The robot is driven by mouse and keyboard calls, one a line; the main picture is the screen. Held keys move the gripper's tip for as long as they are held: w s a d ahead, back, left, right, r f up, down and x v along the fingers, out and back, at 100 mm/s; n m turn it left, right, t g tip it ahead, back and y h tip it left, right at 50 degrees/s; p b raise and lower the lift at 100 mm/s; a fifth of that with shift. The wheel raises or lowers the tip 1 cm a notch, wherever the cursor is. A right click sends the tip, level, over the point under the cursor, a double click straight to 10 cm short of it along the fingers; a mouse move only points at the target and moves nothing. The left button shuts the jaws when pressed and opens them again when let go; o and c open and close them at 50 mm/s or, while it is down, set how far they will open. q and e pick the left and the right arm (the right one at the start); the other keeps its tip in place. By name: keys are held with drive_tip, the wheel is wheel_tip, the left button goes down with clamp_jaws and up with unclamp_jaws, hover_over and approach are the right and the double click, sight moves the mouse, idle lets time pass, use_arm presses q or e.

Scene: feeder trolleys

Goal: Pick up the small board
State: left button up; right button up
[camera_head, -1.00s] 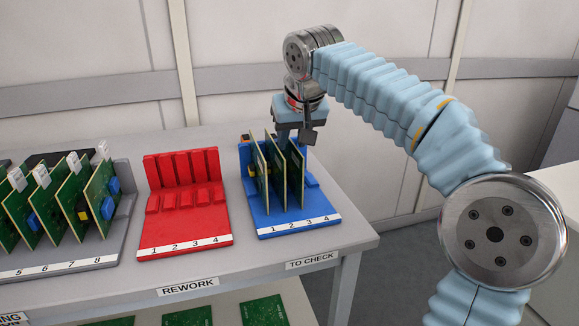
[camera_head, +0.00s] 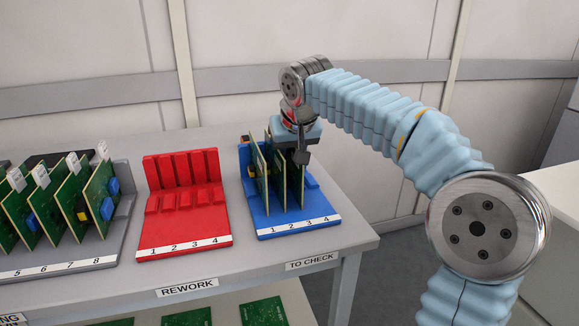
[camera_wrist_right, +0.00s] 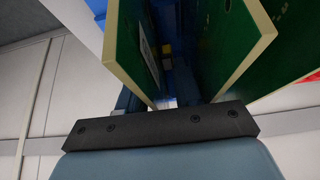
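Several green boards stand upright in the blue rack in the head view, including a left one (camera_head: 259,170) and a right one (camera_head: 295,180). I cannot tell which is the small board. My right gripper (camera_head: 297,150) points down over the back of the rack, close behind and among the boards' upper parts. In the right wrist view a board with a white label (camera_wrist_right: 135,45) is on the left and another (camera_wrist_right: 232,50) on the right, both reaching near the dark gripper bar. The fingertips are hidden, so its opening is unclear. My left gripper is out of view.
The blue rack (camera_head: 262,226) stands at the table's right end, above the TO CHECK label. An empty red rack (camera_head: 185,240) is to its left. A grey rack (camera_head: 110,255) with several boards stands further left. More boards lie on the shelf below.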

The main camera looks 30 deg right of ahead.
idle(0.3)
clamp_jaws()
drive_tip(key=shift+d+r, duration=0.1)
drive_tip(key=shift+r+p, duration=0.3)
drive_tip(key=shift+r, duration=0.05)
drive_tip(key=shift+r+p, duration=0.5)
drive_tip(key=shift+r, duration=1)
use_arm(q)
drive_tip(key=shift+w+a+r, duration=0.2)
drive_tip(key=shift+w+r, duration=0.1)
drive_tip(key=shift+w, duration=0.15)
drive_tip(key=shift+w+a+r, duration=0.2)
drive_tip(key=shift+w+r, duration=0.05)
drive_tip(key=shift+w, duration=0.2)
